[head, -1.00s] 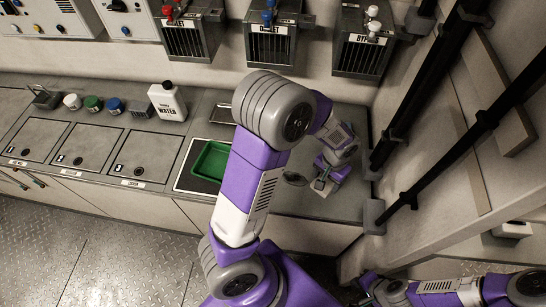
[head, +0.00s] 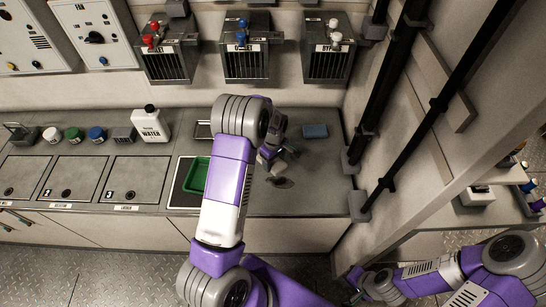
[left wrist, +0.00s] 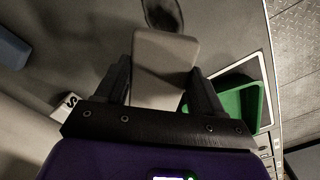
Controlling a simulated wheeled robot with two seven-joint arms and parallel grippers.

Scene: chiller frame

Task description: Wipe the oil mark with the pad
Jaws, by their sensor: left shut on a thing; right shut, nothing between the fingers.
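My left gripper (head: 270,160) is shut on a pale grey pad (left wrist: 165,60), which sticks out beyond the fingers in the left wrist view. In the head view the pad (head: 263,164) is partly hidden by my arm. The dark oil mark (head: 280,182) lies on the grey counter, just right of and nearer than the pad. In the left wrist view the oil mark (left wrist: 163,14) shows just beyond the pad's far edge. I cannot tell whether the pad touches the counter. My right gripper (head: 356,279) is shut and empty, low at the right.
A green tray (head: 194,175) sits left of my left forearm. A blue block (head: 315,131) lies at the counter's back right. A white water bottle (head: 151,124) and several jars stand further left. Dark vertical pipes (head: 385,120) border the counter's right side. The counter right of the mark is clear.

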